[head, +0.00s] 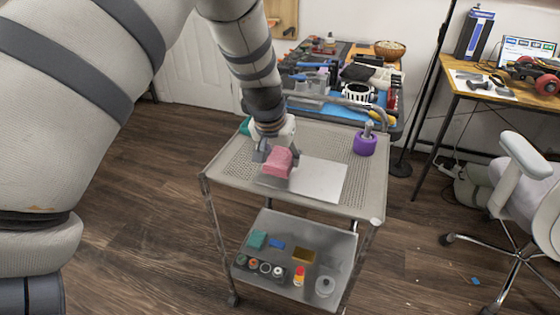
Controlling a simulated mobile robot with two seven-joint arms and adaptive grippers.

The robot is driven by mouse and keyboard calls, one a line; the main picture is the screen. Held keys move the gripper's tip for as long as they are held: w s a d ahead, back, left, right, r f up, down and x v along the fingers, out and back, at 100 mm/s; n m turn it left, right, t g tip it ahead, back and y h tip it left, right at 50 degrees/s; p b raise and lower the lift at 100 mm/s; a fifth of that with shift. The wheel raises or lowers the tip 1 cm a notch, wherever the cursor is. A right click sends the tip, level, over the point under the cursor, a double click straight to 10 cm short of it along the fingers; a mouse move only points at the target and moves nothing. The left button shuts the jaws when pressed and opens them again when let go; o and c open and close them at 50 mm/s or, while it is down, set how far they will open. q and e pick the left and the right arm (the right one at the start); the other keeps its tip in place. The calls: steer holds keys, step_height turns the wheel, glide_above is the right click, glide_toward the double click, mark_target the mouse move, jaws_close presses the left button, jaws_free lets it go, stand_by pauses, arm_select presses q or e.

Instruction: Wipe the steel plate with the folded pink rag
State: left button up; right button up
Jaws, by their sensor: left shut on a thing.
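The steel plate (322,181) is a flat, pale grey rectangle lying on the perforated top of a grey metal cart. The folded pink rag (278,162) is at the left part of the plate. My left gripper (274,153) comes down from above and is shut on the rag. The rag appears to be at or just above the plate; I cannot tell whether it touches. The gripper and rag hide part of the plate's left side. My right gripper is not in view.
The cart top (232,170) also bears a purple round object (365,144) with a grey stem at the back right and a teal item (245,126) at the back left. The lower shelf (262,221) holds several small items. A cluttered workbench stands behind; an office chair (525,180) is at right.

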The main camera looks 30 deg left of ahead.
arm_select(q)
step_height(320, 180, up, 2)
steer(key=shift+w+r, duration=0.15)
steer(key=shift+r, duration=0.65)
steer(key=shift+d, duration=0.1)
